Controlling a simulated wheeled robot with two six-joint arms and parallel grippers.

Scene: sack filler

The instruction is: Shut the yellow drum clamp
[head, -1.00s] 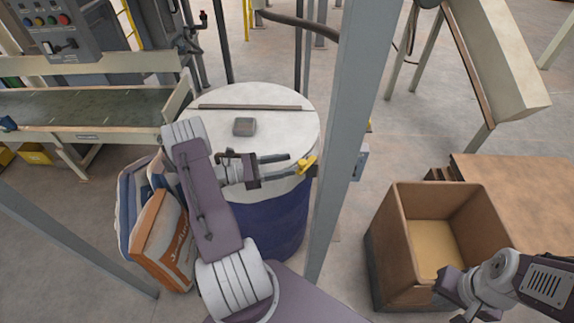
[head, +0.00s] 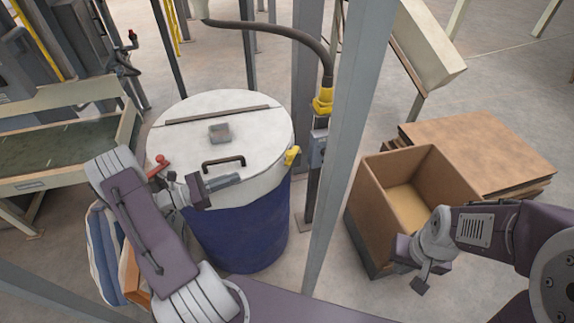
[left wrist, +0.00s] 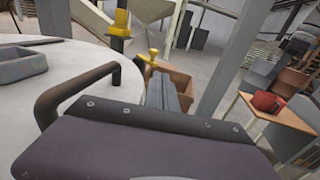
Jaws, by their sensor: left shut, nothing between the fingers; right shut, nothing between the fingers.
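The blue drum (head: 245,235) with a white lid (head: 255,125) stands left of the middle in the head view. The yellow drum clamp (head: 291,156) sits on the right side of the lid's rim; whether it is latched I cannot tell. It also shows beyond the fingers in the left wrist view (left wrist: 151,57). My left gripper (head: 238,180) is shut and empty at the drum's near side, left of the yellow clamp and apart from it. Its fingers (left wrist: 165,95) point toward the clamp in the wrist view. My right gripper (head: 419,283) is shut and empty by the cardboard box.
A dark lid handle (head: 224,162) stands up close to my left gripper. A red clamp (head: 158,164) is on the rim's left. A grey post (head: 347,150) rises right of the drum. An open cardboard box (head: 362,215) stands further right. A conveyor (head: 60,165) is at left.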

